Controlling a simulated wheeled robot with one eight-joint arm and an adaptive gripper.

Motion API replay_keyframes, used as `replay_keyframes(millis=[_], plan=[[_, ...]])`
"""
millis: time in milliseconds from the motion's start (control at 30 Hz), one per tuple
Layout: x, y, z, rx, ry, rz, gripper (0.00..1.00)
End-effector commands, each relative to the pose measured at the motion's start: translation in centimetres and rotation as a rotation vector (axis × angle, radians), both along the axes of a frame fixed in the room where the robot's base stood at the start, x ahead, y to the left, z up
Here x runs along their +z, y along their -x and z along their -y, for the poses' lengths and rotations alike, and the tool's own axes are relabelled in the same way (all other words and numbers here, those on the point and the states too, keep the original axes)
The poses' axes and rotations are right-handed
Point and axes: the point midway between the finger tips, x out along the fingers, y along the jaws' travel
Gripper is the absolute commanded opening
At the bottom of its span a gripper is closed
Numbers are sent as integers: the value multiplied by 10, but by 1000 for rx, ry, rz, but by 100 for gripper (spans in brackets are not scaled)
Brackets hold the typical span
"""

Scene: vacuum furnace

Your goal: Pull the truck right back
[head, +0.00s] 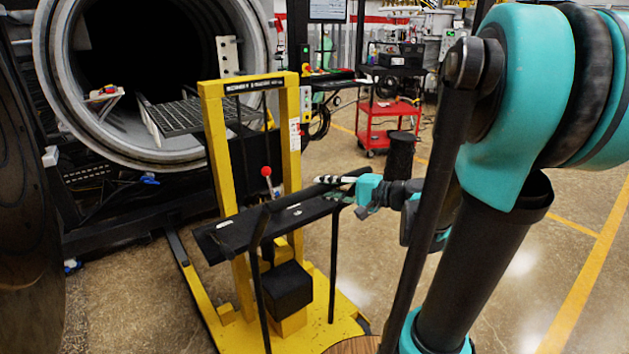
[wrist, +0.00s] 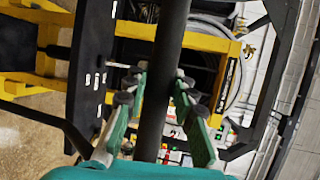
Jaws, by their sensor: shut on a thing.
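The truck is a yellow lift truck with a tall yellow mast (head: 215,140), a black platform (head: 235,232) and a yellow base (head: 320,318). It stands in front of the round furnace opening in the head view. A red-knobbed lever (head: 266,172) rises near its middle. My gripper (head: 342,187) is at the truck's right side, shut on its black handle bar. In the wrist view the bar (wrist: 171,40) runs between the fingers of my gripper (wrist: 157,92). My arm hides part of the head view's right side.
The furnace (head: 62,75) is open behind the truck, with a dark rack (head: 190,116) at its mouth. A red cart (head: 386,124) and a black cylindrical stand (head: 400,158) are behind my gripper. Open floor (head: 515,285) lies to the right.

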Motion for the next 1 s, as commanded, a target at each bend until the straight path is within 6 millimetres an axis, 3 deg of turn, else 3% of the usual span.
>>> replay_keyframes(millis=[233,700,733,867,1000], plan=[[-2,19,14,-2,9,-2,0],[-2,22,16,-2,9,-2,0],[-2,22,16,-2,9,-2,28],[-2,22,16,-2,7,-1,44],[-1,22,16,-2,6,-1,46]])
